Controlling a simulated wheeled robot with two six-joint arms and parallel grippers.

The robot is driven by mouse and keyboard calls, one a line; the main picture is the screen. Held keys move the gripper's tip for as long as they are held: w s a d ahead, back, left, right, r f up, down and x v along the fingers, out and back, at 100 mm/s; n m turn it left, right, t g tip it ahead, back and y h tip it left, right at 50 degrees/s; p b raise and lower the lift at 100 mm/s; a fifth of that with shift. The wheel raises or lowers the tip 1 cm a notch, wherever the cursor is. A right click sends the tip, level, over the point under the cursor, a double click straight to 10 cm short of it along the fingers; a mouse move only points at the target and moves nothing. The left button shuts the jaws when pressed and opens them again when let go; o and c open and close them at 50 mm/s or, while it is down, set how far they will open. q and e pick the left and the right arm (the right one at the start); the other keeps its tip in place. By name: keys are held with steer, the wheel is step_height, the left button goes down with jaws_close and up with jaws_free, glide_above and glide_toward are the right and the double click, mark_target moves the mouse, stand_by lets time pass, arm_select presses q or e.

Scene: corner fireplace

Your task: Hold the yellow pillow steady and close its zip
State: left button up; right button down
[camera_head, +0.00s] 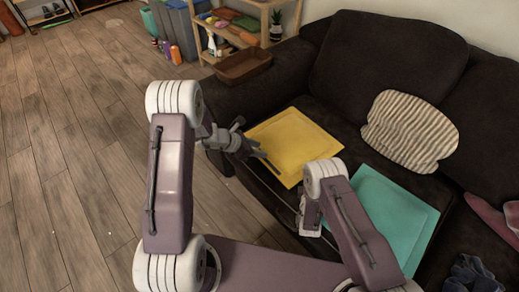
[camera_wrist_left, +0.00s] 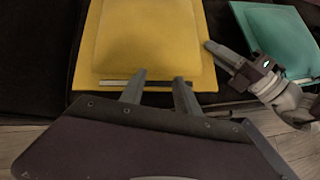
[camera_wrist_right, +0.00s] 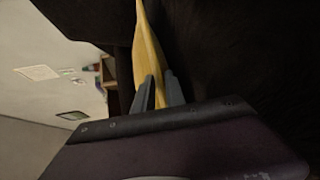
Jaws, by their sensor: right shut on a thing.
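The yellow pillow (camera_head: 295,143) lies flat on the dark sofa seat. It also shows in the left wrist view (camera_wrist_left: 150,38), where a thin strip that looks like the zip (camera_wrist_left: 118,83) runs along its near edge. I cannot make out the zip's pull. My left gripper (camera_head: 262,160) is at this near edge; in the left wrist view its fingers (camera_wrist_left: 158,82) are apart over the strip, with nothing seen between them. My right gripper (camera_wrist_right: 158,88) is shut on the pillow's right edge. In the head view my right arm hides most of that gripper.
A teal pillow (camera_head: 385,212) lies to the right of the yellow one. A striped cushion (camera_head: 410,132) leans on the sofa back. A brown tray (camera_head: 242,65) sits on the armrest. Dark cloth (camera_head: 475,275) lies at the lower right. The wooden floor at left is mostly clear.

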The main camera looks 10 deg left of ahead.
mark_target(260, 149)
arm_select(q)
steer(key=s+a+r+n+t+y, duration=0.1)
steer(key=a+n, duration=0.1)
steer(key=a, duration=0.4)
steer(key=x, duration=1.1)
steer(key=shift+w+d+f, duration=0.15)
steer(key=shift+d+f, duration=0.05)
steer(key=shift+d, duration=0.1)
jaws_close()
stand_by(0.5)
